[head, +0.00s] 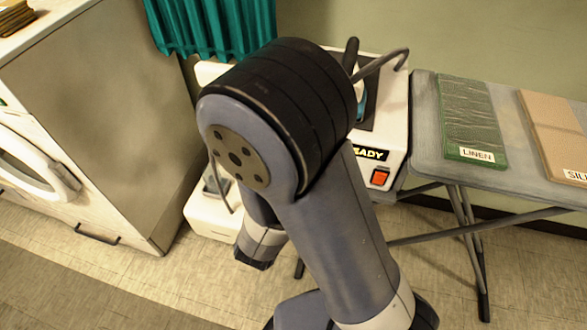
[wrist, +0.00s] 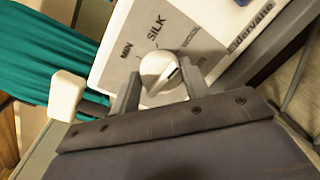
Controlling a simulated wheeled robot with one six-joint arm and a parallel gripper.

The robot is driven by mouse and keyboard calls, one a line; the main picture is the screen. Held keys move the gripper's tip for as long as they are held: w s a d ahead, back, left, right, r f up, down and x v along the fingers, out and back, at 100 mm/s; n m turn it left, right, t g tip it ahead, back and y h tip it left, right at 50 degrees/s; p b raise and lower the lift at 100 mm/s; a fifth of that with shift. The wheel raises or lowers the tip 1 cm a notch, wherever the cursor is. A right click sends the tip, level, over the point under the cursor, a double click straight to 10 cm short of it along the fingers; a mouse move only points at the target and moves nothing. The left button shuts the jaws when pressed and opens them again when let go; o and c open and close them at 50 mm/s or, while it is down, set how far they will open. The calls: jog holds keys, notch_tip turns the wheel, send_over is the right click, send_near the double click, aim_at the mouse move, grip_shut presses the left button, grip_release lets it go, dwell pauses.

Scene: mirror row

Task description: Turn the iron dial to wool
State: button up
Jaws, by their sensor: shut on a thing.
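The iron dial (wrist: 160,70) is a round pale knob on a grey panel (wrist: 148,42) in the wrist view. My gripper (wrist: 158,86) is shut on the dial, one finger on each side. In the head view my arm hides the dial and the gripper's fingers. The iron station (head: 396,125) shows there, with part of the iron behind my arm.
An orange switch (head: 380,177) sits beside a lit READY sign, its start hidden by my arm. An ironing board (head: 500,178) at right holds green LINEN cloth (head: 470,115) and a tan pile (head: 560,130). A teal curtain (head: 215,25) and a pale machine (head: 100,100) stand left.

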jog(key=shift+m, duration=0.3)
jog(key=o, duration=1)
jog(key=shift+v, duration=5.45)
jog(key=shift+w+d, duration=0.15)
jog(key=shift+x, duration=5.25)
